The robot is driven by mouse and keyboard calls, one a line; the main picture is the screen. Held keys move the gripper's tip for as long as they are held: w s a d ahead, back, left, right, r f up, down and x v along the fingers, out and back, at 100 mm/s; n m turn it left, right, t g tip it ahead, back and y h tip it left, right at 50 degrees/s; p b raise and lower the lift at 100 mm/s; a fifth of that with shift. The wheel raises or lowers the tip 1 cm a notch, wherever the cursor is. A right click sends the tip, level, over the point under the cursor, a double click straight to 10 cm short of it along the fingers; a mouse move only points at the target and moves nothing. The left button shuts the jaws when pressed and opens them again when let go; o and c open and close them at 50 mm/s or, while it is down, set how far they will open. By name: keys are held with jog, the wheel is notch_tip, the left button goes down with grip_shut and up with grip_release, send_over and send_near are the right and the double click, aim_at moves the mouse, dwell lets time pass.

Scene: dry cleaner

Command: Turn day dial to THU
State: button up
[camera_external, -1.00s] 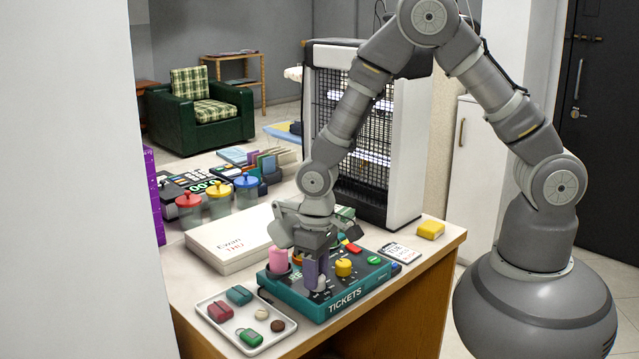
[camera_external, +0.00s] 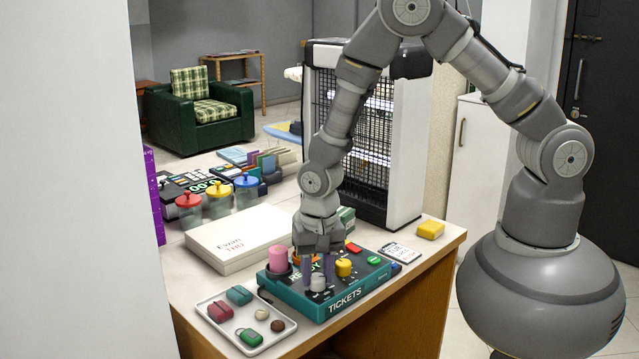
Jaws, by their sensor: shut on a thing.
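A teal ticket machine (camera_external: 345,303) with "TICKETS" on its front edge lies on the counter. Its top carries a grey dial (camera_external: 318,283), a yellow knob (camera_external: 344,267), a pink cylinder (camera_external: 278,259) and coloured buttons. My gripper (camera_external: 320,278) points down over the machine, with one finger on each side of the grey dial, shut on it. Day markings around the dial are too small or hidden to read, so its setting cannot be told.
A white box (camera_external: 235,237) with handwriting that seems to include "THU" lies behind the machine. A white tray (camera_external: 287,331) with small cases stands at front left. A clipboard (camera_external: 400,253) and yellow block (camera_external: 431,229) are at right. Lidded jars (camera_external: 190,208) stand at back left.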

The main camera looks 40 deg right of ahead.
aim_at(318, 276)
jog(key=shift+m, duration=0.5)
jog(key=o, duration=1)
jog(key=shift+o, duration=0.2)
jog(key=shift+r+p, duration=0.1)
jog(key=shift+p, duration=0.2)
notch_tip(318, 276, up, 8)
jog(key=p, duration=0.2)
jog(key=shift+d+p, duration=0.1)
jog(key=shift+p, duration=0.25)
jog(key=shift+f, duration=0.2)
